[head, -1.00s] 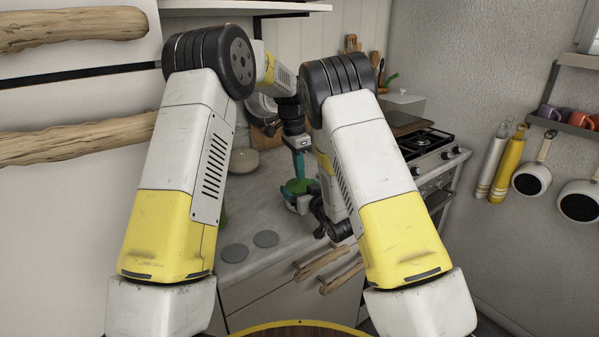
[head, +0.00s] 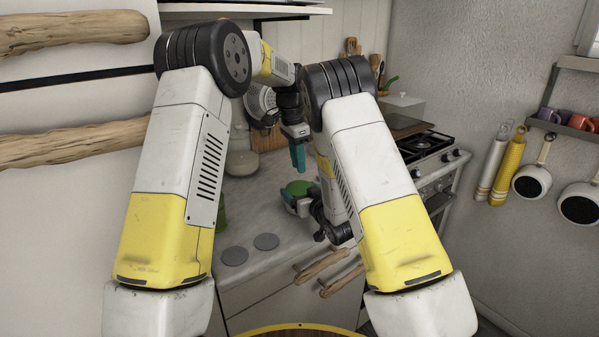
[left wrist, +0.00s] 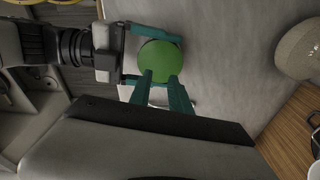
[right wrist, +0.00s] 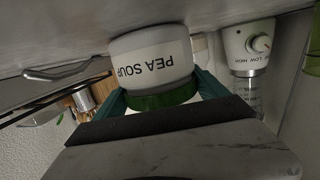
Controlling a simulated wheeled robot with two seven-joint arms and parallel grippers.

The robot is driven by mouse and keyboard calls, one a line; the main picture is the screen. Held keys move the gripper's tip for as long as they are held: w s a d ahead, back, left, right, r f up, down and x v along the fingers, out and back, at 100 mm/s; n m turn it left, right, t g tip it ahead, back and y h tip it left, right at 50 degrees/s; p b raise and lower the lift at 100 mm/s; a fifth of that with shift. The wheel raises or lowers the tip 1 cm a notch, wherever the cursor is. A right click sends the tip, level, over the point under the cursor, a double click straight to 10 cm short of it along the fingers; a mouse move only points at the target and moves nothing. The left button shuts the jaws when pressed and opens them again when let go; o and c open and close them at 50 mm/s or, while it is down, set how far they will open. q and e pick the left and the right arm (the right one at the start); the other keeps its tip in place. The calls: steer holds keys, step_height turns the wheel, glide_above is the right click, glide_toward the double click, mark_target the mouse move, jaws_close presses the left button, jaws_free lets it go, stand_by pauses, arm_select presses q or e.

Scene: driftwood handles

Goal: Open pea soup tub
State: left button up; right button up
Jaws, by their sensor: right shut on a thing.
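The pea soup tub (right wrist: 152,55) is white with dark lettering and appears upside down in the right wrist view. Its green lid (right wrist: 165,97) sits on it. From above, the lid shows as a round green disc in the left wrist view (left wrist: 160,58) and in the head view (head: 297,187). My right gripper (right wrist: 160,92) is shut on the tub, with a teal finger on either side. My left gripper (head: 298,160) is above the lid, pointing down. In the left wrist view its fingers (left wrist: 160,76) are apart with nothing held between them.
The tub is at the grey counter (head: 255,205). A pale lidded pot (head: 241,160) stands at the back, beside a wooden board (head: 268,138). A stove (head: 425,142) is to the right. Driftwood drawer handles (head: 322,265) stick out at the front.

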arm_select(q)
step_height(320, 180, up, 8)
steer(key=shift+s+a, duration=0.2)
steer(key=shift+a, duration=0.25)
arm_select(e)
steer(key=shift+f, duration=0.15)
steer(key=o, duration=2)
